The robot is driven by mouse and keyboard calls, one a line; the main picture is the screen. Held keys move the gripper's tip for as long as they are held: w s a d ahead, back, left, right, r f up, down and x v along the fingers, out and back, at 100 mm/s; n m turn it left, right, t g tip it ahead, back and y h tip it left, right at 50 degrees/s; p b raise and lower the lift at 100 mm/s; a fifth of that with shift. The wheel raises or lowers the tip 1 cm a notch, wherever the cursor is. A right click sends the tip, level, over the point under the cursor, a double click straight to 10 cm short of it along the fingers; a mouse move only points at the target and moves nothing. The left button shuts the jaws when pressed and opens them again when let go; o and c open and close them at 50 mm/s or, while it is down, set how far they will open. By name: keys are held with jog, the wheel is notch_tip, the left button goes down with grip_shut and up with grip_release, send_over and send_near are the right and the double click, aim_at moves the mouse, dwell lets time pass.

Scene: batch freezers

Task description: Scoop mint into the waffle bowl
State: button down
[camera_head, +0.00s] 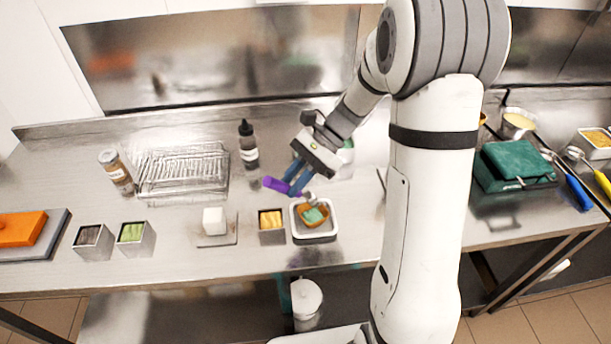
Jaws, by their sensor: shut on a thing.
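My gripper (297,178) has blue fingers and is shut on a scoop with a purple handle (275,184). The scoop's metal head (309,197) points down at the right, just above the waffle bowl. The brown waffle bowl (301,238) sits in a white square tray (319,239) near the counter's front edge. A mint-green lump (314,215) shows in the bowl. I cannot tell whether the scoop head touches it. A whitish round container with some green (346,157) stands behind my gripper, partly hidden by my arm.
A small metal tin of orange pieces (271,235) stands close left of the tray. A white block (214,221), a tin of green topping (131,232) and a dark bottle (248,146) stand further left. A wire rack (181,171) lies behind. A green box (515,166) stands right of my arm.

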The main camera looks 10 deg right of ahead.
jog(key=s+a+f+t+h+p, duration=0.1)
jog(key=s+a+f+t+h, duration=0.1)
jog(key=a+f+t+h, duration=0.2)
jog(key=shift+s+a+f+h, duration=0.2)
jog(key=shift+s+a+h, duration=0.3)
jog(key=shift+h, duration=1.4)
jog(key=shift+w, duration=0.1)
